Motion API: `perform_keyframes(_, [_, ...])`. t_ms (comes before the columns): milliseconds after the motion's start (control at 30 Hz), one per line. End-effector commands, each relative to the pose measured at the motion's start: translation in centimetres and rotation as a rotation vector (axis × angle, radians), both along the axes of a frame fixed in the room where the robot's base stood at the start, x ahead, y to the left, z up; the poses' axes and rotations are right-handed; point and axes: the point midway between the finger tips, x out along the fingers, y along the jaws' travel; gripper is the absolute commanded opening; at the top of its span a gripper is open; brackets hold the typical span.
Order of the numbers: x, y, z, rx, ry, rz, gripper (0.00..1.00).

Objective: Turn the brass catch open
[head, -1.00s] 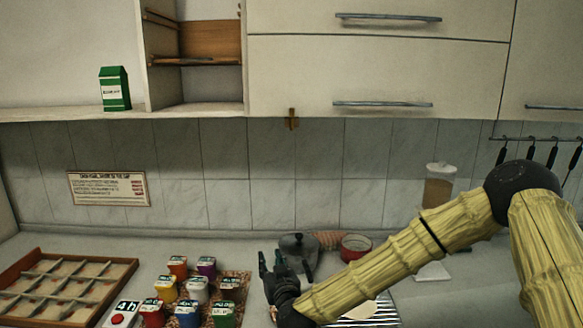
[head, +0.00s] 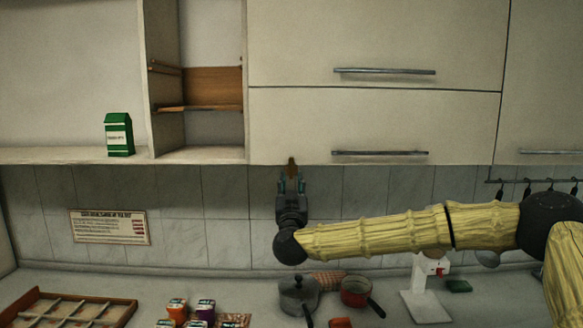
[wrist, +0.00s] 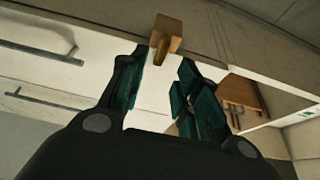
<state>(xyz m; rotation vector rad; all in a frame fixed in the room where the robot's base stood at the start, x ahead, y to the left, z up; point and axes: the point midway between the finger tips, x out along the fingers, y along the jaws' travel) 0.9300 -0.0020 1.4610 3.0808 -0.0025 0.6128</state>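The brass catch (head: 291,166) hangs at the lower edge of the white wall cabinet (head: 375,125), near its left end. In the wrist view the catch (wrist: 163,38) is a small brown block with a short stub pointing down. My gripper (head: 291,185) points up just below the catch in the head view, its fingers apart. In the wrist view the fingers of my gripper (wrist: 163,78) stand open, with the stub near the gap between their tips. I cannot tell whether either finger touches it.
An open shelf compartment (head: 198,155) adjoins the cabinet on the left, with a green carton (head: 118,135) farther left. Below are a grey pot (head: 298,294), a red pan (head: 356,290) and a white stand (head: 425,300). The tiled wall lies behind my gripper.

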Motion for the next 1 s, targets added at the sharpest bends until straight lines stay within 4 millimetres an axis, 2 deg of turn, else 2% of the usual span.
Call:
perform_keyframes(33, [0.8,0.0,0.7,0.002,0.001,-0.001,0.32])
perform_keyframes(300, [3.9,0.0,1.8,0.001,0.000,-0.001,0.32])
perform_keyframes(500, [4.7,0.0,2.0,0.001,0.000,0.001,0.32])
perform_keyframes(767, [4.8,0.0,2.0,0.001,0.000,0.001,0.32])
perform_keyframes(967, [4.8,0.0,2.0,0.001,0.000,0.001,0.00])
perform_keyframes(1000, [4.8,0.0,2.0,0.001,0.000,0.001,0.00])
